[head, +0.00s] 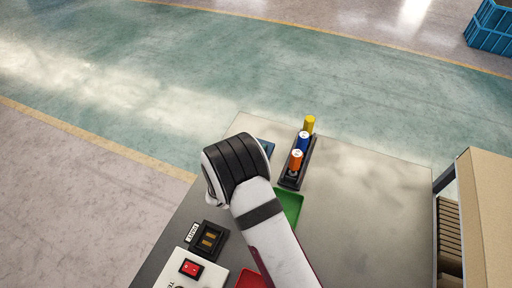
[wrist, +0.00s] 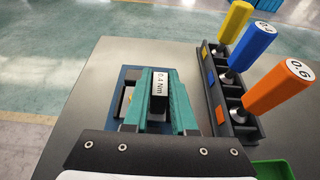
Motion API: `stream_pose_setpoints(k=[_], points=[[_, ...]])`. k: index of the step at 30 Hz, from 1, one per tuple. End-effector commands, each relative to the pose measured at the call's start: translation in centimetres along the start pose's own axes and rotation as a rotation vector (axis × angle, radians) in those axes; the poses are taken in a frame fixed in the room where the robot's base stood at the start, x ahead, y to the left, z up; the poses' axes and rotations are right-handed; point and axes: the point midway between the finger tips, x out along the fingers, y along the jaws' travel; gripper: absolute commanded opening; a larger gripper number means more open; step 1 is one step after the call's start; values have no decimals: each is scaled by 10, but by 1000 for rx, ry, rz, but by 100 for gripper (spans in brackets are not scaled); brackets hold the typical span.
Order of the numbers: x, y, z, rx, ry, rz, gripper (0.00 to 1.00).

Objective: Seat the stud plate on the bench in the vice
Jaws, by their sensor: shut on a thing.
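My gripper (wrist: 160,78) has teal fingers closed on a dark block with a white "0.4 Nm" label, which I take to be the stud plate (wrist: 160,92). Its lower part is hidden. Behind and left of the fingers is a blue piece with dark and light parts, apparently the vice (wrist: 128,74). The plate is over or at the vice; I cannot tell whether they touch. In the head view my wrist hides the fingers and plate, and only a blue corner of the vice (head: 267,147) shows.
A black rack (head: 287,181) right of the gripper holds yellow, blue and orange drivers (head: 296,160). Green (head: 290,205) and red (head: 250,280) trays, a black socket block (head: 209,238) and a red-switch box (head: 191,268) are nearby. The bench (head: 370,200) is clear at right, before a cardboard box (head: 485,215).

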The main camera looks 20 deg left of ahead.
Motion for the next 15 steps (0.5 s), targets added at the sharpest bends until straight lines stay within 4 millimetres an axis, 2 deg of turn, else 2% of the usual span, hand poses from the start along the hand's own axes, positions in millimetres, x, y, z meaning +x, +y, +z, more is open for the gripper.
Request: stream_pose_setpoints(k=[15], points=[[3,0,-7,0,0,0,0]])
